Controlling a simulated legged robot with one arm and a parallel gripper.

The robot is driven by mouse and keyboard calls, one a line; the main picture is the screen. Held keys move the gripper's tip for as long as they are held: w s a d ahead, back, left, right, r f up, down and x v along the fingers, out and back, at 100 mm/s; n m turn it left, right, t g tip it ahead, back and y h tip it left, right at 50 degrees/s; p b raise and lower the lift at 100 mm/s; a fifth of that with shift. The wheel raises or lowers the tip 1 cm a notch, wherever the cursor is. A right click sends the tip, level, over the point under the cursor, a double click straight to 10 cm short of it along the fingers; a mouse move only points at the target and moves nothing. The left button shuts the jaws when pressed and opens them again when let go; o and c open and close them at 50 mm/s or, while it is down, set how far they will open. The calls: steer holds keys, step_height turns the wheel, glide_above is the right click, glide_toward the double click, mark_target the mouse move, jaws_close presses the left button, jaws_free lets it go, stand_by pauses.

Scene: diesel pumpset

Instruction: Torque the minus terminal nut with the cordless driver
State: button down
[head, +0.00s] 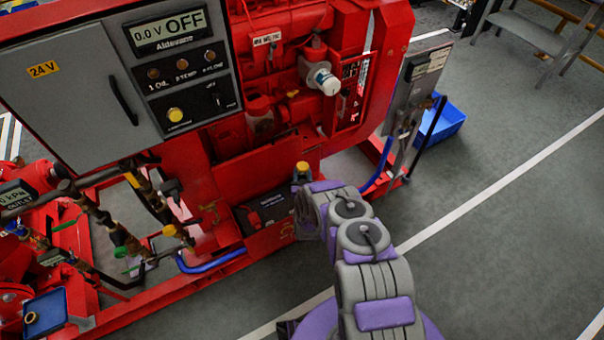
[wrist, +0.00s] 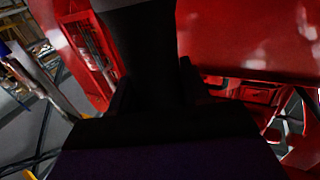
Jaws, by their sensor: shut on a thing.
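In the wrist view my gripper (wrist: 155,88) is shut on a dark, thick body, which I take to be the cordless driver (wrist: 145,45). It stands between the dark fingers and runs out of the top of the picture. In the head view my grey and purple arm reaches to the battery bay, and a yellow-topped grey piece (head: 302,172) shows at its far end; I cannot tell whether it is part of the driver. A black battery (head: 275,205) sits in the red bay, partly hidden by the arm. The minus terminal nut cannot be made out in either view.
The red pumpset frame (head: 270,240) surrounds the battery bay. A grey control cabinet (head: 90,85) reads OFF and 0.0 V. Pipes and valves (head: 110,225) crowd the left. A blue bin (head: 440,122) stands behind at right.

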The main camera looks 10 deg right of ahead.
mark_target(302, 166)
steer(key=shift+f+b, duration=0.35)
stand_by(0.8)
steer(key=shift+r, duration=0.15)
steer(key=shift+r+p, duration=1.8)
steer(key=shift+r, duration=0.65)
